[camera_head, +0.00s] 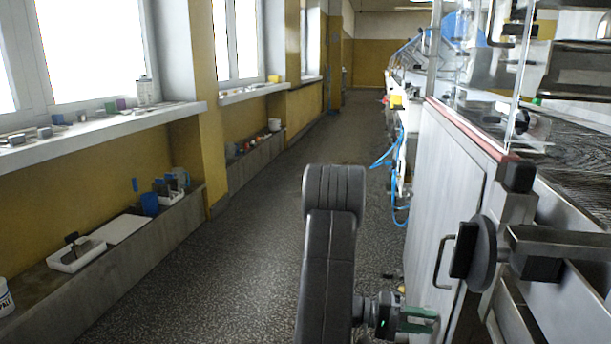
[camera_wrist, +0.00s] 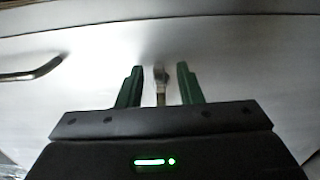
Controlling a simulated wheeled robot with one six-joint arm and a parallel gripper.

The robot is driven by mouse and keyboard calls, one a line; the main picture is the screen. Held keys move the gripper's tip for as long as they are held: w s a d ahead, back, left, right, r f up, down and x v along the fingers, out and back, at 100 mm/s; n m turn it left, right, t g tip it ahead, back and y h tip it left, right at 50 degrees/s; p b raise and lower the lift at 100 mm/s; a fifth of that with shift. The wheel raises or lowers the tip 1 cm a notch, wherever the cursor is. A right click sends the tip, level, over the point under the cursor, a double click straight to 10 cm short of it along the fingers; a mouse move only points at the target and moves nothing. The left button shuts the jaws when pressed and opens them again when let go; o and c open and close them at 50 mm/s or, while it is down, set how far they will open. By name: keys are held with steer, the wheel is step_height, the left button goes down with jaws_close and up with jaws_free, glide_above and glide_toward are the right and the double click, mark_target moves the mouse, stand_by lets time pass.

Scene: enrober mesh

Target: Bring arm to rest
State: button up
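My arm stands in the lower middle of the head view, with its dark links raised in front of the aisle. My gripper (camera_head: 420,318) is low at the right of the arm, close to the machine's metal side panel (camera_head: 430,190). In the wrist view, the two green fingers of my gripper (camera_wrist: 159,72) are apart. A small metal piece, perhaps a latch (camera_wrist: 160,82), shows between them, with a gap on both sides. I cannot tell how far it is from the fingertips.
A curved door handle (camera_head: 441,262) is on the panel, and it also shows in the wrist view (camera_wrist: 32,73). A black knob (camera_head: 474,253) juts out at the right. A low ledge (camera_head: 120,260) with small items runs along the left wall. The aisle floor (camera_head: 240,235) is clear.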

steer(key=n+p, duration=0.1)
steer(key=r+n+p, duration=0.1)
steer(key=n+p, duration=0.1)
steer(key=shift+w+a+r+n, duration=0.1)
steer(key=shift+w+n, duration=0.05)
steer(key=shift+n, duration=0.15)
steer(key=shift+n+p, duration=0.8)
steer(key=shift+p, duration=0.4)
